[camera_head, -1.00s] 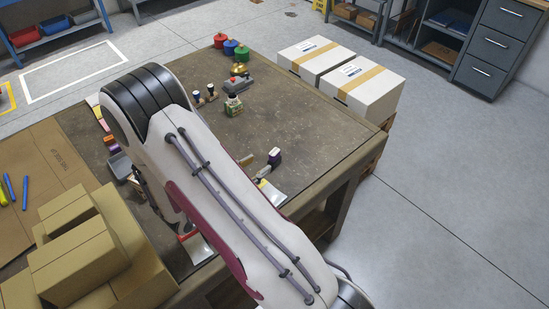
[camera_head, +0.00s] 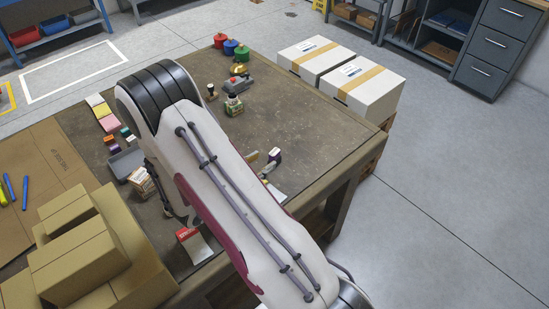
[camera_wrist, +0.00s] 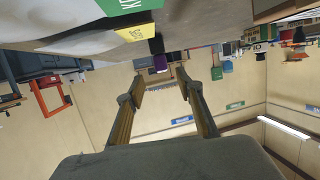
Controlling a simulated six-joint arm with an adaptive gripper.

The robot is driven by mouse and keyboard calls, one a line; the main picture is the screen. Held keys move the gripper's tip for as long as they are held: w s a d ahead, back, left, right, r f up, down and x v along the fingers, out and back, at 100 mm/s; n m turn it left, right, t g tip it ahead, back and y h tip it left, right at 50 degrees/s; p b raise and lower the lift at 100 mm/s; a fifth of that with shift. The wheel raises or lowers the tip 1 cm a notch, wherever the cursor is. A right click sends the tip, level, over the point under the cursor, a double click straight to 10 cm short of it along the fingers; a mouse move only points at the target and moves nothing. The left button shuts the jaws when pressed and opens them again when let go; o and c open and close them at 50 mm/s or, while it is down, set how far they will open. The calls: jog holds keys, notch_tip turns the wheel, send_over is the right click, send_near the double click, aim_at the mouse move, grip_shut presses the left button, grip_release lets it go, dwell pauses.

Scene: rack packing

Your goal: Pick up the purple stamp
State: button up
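A small purple block with a dark base, which looks like the purple stamp (camera_head: 114,149), stands on the left side of the table among other small coloured stamps. In the wrist view a purple piece with a black part (camera_wrist: 160,62) shows beyond the fingertips, near the picture's middle. My gripper (camera_wrist: 160,78) is open, its two fingers apart with nothing between them. The wrist picture looks upside down, with the table edge at the top. In the head view my arm hides most of the gripper.
A grey tray (camera_head: 126,162) and a small patterned box (camera_head: 142,183) are close to the stamps. Pastel note pads (camera_head: 104,112) lie behind them. Cardboard boxes (camera_head: 80,255) crowd the front left. A dark-topped item (camera_head: 274,155) stands right of my arm. The table's right half is mostly clear.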

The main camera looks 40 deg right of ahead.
aim_at(273, 152)
jog(key=shift+r+x, duration=0.15)
jog(key=shift+x, duration=0.7)
jog(key=shift+r+x, duration=0.15)
jog(key=shift+x, duration=1.7)
jog(key=shift+w, duration=0.15)
grip_shut()
